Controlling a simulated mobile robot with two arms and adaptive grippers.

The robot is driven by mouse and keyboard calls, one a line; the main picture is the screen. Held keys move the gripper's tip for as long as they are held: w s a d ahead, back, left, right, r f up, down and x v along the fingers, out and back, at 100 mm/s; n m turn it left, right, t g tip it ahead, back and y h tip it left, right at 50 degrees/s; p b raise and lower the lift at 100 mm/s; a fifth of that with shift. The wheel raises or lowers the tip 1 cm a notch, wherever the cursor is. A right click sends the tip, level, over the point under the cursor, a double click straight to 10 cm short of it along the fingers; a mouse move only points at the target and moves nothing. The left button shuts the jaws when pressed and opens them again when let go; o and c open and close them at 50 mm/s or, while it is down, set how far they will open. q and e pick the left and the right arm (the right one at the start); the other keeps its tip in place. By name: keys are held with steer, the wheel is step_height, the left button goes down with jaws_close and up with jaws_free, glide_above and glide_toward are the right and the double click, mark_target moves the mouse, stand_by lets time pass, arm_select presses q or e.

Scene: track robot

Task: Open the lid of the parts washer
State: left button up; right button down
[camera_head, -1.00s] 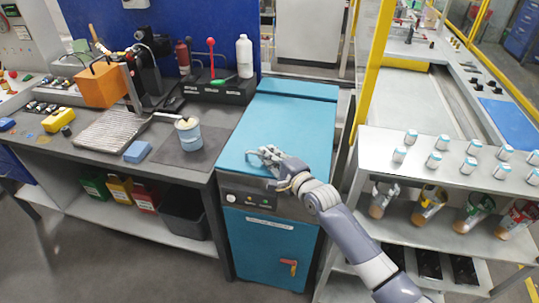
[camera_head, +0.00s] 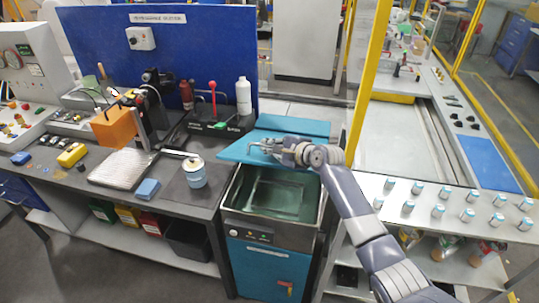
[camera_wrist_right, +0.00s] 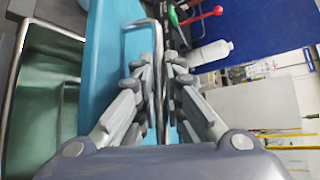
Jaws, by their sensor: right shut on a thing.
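The parts washer (camera_head: 262,262) is a blue cabinet with a steel top and a small control panel. Its blue lid (camera_head: 240,150) is raised at the front, and the green-tinted basin (camera_head: 275,200) below is open to view. My right gripper (camera_head: 274,147) is at the lid's front edge, shut on the metal lid handle (camera_head: 257,144). In the right wrist view the fingers (camera_wrist_right: 160,80) close around the thin bar handle (camera_wrist_right: 158,40), beside the blue lid (camera_wrist_right: 108,45) and the basin (camera_wrist_right: 40,100). My left gripper is not in view.
A workbench (camera_head: 130,205) with a white-and-blue can (camera_head: 195,172) and a blue block (camera_head: 147,189) adjoins the left side. A yellow post (camera_head: 368,80) stands close on the right. A shelf (camera_head: 450,230) with several small jars is at the right.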

steer(key=w+d+r+m+g+p, duration=0.1)
steer(key=w+r, duration=0.3)
steer(key=r, duration=0.2)
steer(key=shift+w+d+r+g, duration=0.15)
steer(key=shift+w+d+g, duration=0.1)
steer(key=shift+g, duration=0.15)
